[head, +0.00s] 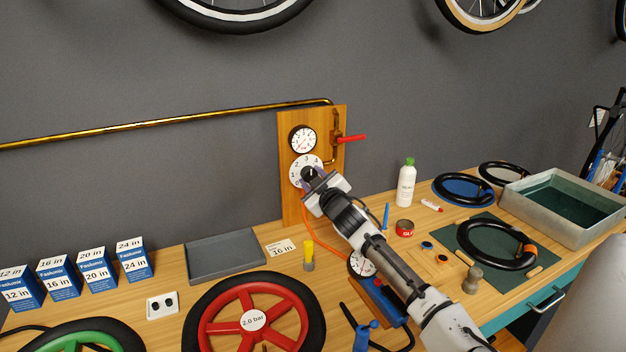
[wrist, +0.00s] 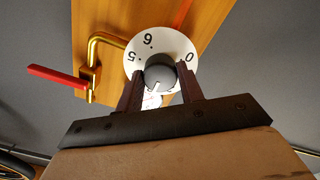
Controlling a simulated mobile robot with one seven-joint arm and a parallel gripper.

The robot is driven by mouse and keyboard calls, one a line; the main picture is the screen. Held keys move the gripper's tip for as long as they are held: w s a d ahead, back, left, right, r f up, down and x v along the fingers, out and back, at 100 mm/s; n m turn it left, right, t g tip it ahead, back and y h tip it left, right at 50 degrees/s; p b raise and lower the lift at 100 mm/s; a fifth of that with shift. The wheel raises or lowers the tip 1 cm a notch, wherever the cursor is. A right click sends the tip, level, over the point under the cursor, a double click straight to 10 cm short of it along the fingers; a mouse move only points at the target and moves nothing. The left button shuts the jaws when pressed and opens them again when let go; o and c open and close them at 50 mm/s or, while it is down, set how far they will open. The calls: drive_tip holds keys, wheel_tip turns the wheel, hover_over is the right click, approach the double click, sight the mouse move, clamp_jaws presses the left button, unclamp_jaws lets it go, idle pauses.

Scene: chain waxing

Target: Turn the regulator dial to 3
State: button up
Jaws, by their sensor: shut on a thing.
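The regulator dial (head: 295,167) is a white numbered disc on a wooden panel, below a round gauge (head: 302,139). My gripper (head: 311,178) covers its lower right part. In the wrist view, the dial (wrist: 149,47) is seen upside down, with 5, 6 and 0 readable. My gripper's fingers (wrist: 160,88) stand on both sides of the grey round knob (wrist: 159,74) at its centre and are shut on it. A white pointer mark on the knob points down and slightly left there, away from 6. The numbers near the mark are partly hidden, so I cannot tell its exact setting.
A red valve lever (head: 350,138) on a brass pipe (head: 334,151) sticks out right of the gauge. An orange hose (head: 307,213) hangs below the dial. The workbench below holds a red wheel (head: 214,325), a white bottle (head: 406,186) and a grey tray (head: 225,258).

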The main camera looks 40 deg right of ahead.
drive_tip(key=shift+f, duration=0.1)
drive_tip(key=o, duration=1)
drive_tip(key=shift+s, duration=0.15)
drive_tip(key=b+v, duration=0.5)
drive_tip(key=v, duration=0.8)
drive_tip(key=shift+s+a, duration=0.15)
drive_tip(key=shift+s, duration=0.15)
